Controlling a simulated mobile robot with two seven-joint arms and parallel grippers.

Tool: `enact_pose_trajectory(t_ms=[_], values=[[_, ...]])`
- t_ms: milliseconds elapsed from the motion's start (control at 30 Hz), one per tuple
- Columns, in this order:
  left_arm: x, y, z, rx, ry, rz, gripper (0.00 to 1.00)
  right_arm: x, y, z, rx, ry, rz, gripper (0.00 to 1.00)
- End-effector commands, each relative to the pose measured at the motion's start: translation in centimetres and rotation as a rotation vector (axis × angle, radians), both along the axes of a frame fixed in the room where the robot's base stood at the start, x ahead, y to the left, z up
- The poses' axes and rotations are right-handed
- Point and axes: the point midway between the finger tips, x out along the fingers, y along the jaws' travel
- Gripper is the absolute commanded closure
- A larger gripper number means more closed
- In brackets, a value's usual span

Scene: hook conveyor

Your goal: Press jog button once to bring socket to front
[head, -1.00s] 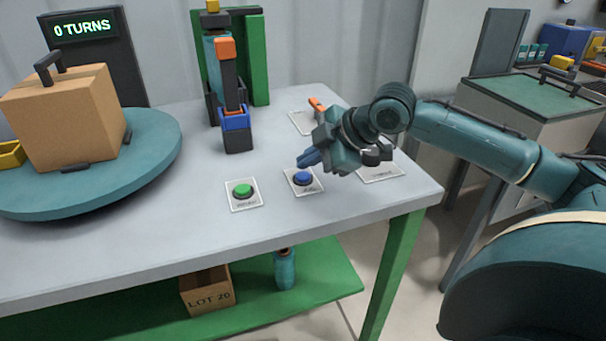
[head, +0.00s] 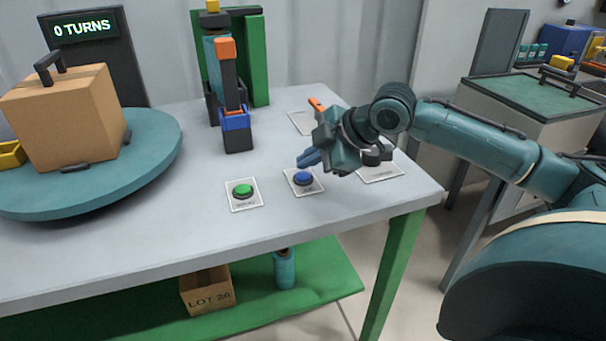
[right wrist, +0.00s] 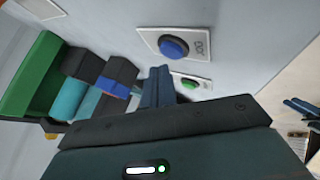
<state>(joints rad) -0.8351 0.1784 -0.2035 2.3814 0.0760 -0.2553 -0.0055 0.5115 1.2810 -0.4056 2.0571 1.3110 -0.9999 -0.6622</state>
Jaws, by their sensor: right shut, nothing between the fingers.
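The blue jog button (head: 303,178) sits on a white label plate on the grey table. It also shows in the right wrist view (right wrist: 174,47), where its cap stands clear of the fingers. My right gripper (head: 308,158) is shut and empty, with its blue fingertips just behind and above the button. I cannot tell which part is the socket. My left gripper is not in view.
A green button (head: 243,190) is left of the blue one. A teal turntable (head: 150,165) carries a cardboard box (head: 65,115); a display (head: 82,27) reads 0 TURNS. A tower of coloured blocks (head: 227,75) stands behind. The front table strip is clear.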

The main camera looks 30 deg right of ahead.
Motion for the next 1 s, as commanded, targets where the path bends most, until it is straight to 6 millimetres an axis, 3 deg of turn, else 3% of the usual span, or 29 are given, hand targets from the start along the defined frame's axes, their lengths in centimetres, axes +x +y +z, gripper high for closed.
enact_pose_trajectory(t_ms=[1000], values=[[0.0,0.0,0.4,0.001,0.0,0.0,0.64,0.0,0.0,-1.0,0.0,0.0,0.0,1.0]])
